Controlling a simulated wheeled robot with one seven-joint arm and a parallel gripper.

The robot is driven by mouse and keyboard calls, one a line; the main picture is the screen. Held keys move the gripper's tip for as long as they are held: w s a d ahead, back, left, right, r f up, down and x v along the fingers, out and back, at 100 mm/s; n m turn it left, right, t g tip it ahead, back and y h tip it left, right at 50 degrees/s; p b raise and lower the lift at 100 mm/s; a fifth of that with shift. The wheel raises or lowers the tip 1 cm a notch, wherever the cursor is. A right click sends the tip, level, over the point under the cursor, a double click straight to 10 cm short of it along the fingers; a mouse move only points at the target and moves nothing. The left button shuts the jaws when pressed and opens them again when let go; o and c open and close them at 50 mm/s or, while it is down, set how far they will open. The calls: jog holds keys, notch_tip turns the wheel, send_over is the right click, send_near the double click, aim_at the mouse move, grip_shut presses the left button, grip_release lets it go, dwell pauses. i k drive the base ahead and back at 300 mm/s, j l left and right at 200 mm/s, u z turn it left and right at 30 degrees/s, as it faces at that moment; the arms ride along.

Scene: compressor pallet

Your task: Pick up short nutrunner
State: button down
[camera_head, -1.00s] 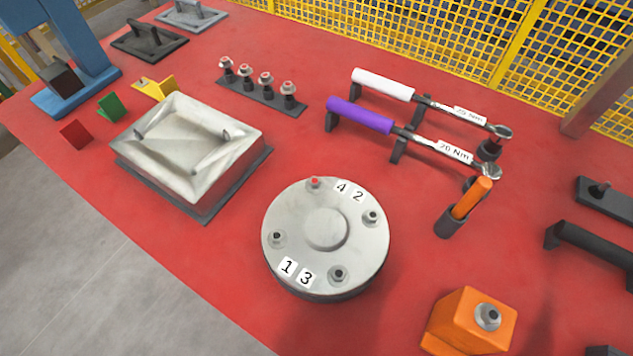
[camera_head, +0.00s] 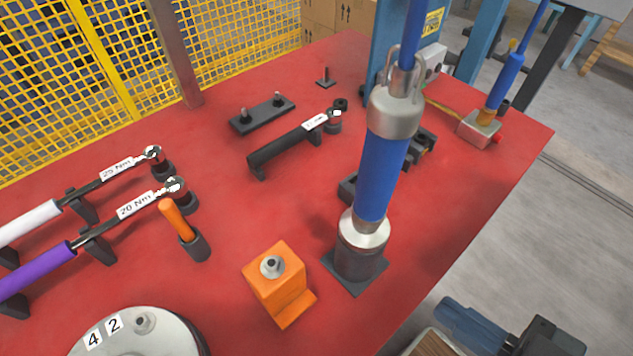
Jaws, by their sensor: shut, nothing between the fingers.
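Two blue upright tools that look like nutrunners are in the head view. The near one (camera_head: 385,175) is a large blue cylinder with metal ends and a hanging hook at its top. It stands upright in a dark holder (camera_head: 355,270) on the red table. The farther, slimmer one (camera_head: 505,80) stands slightly tilted in a grey metal block (camera_head: 480,129) at the table's right corner. No label shows which is the short nutrunner. I cannot make out my gripper in this view.
The red table (camera_head: 330,220) also bears an orange block (camera_head: 278,285), an orange-handled tool in a cup (camera_head: 175,218), a black-handled wrench (camera_head: 285,148) and two torque wrenches (camera_head: 35,270). A blue post (camera_head: 390,45) stands behind. Blue-grey and dark shapes lie low at right.

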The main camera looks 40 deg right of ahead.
aim_at(394, 109)
jog(key=u, duration=1.3)
jog(key=k+l+u, duration=0.1)
jog(key=k+u, duration=0.25)
jog(key=k, duration=0.75)
